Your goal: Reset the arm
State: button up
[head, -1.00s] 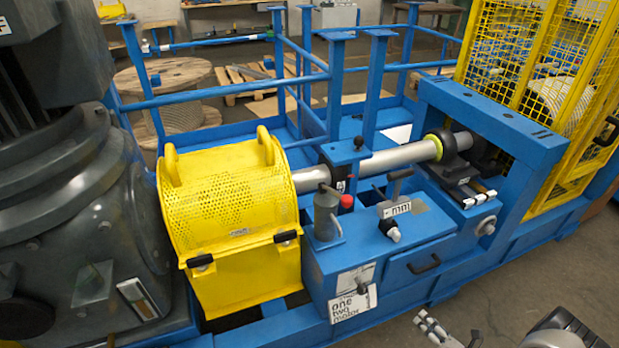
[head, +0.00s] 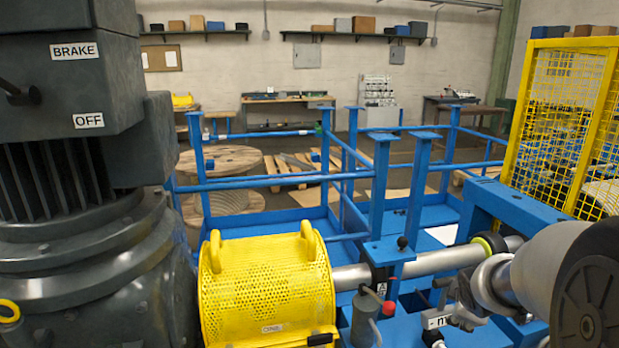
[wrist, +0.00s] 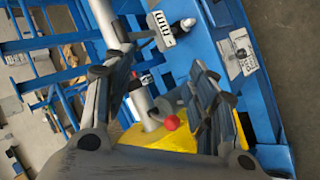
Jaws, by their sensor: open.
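My arm (head: 545,270) reaches in from the right edge of the head view, over the blue machine frame. My gripper is open in the wrist view (wrist: 158,78), its two dark fingers spread with nothing held between them.
The yellow perforated guard (head: 265,280) stands left of the blue frame, beside a large dark motor (head: 70,240) labelled BRAKE and OFF. A yellow mesh cage (head: 560,110) stands at the right. Blue railings (head: 270,182) and cable drums (head: 222,158) are behind.

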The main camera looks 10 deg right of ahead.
jog(key=s+a+r+m+y, duration=0.1)
jog(key=s+a+r+m, duration=0.2)
jog(key=s+a, duration=0.3)
jog(key=s+a+r+m, duration=0.2)
jog(key=s+a+r, duration=0.1)
jog(key=a, duration=0.5)
jog(key=s+a+f+m+g+y, duration=0.1)
jog(key=s+a+m+g+y, duration=0.1)
jog(key=s+a, duration=1)
jog(key=s+m+y, duration=0.1)
jog(key=s+m, duration=0.1)
jog(key=shift+s+a+y, duration=0.4)
